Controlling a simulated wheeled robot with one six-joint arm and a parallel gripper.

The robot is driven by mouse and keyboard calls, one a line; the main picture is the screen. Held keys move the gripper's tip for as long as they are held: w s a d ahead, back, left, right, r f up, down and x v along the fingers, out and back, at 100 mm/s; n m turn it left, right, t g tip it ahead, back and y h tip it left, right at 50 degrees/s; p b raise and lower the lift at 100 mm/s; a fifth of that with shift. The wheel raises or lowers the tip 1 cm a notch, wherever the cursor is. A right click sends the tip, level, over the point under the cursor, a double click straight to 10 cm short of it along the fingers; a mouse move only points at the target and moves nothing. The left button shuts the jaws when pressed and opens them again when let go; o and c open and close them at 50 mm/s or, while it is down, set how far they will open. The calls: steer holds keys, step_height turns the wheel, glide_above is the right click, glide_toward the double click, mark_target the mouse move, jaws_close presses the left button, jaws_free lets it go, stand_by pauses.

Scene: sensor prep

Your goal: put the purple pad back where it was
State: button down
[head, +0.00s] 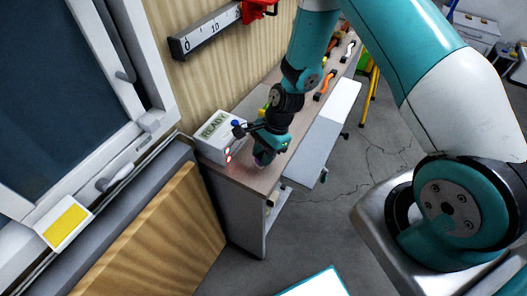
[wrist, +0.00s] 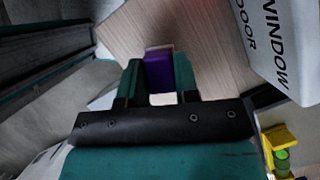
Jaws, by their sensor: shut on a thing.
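The purple pad (wrist: 158,74) sits between the two fingers of my gripper (wrist: 159,82) in the wrist view, and the fingers are shut on it. A pinkish edge shows along the pad's far side. In the head view my gripper (head: 263,158) is low over the near end of the wooden bench top (head: 235,172), and only a small bit of purple shows at its tip. I cannot tell whether the pad touches the bench top.
A white box (head: 212,137) marked READY stands left of my gripper, with red lights beside it. White lettered casing (wrist: 275,45) is at upper right in the wrist view, with a yellow object (wrist: 280,136) below. Orange-handled tools (head: 325,86) lie farther along the bench.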

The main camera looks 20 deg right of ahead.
steer(key=shift+f, duration=0.65)
steer(key=shift+f+b, duration=0.5)
steer(key=shift+b, duration=0.05)
steer(key=c, duration=0.8)
jaws_free()
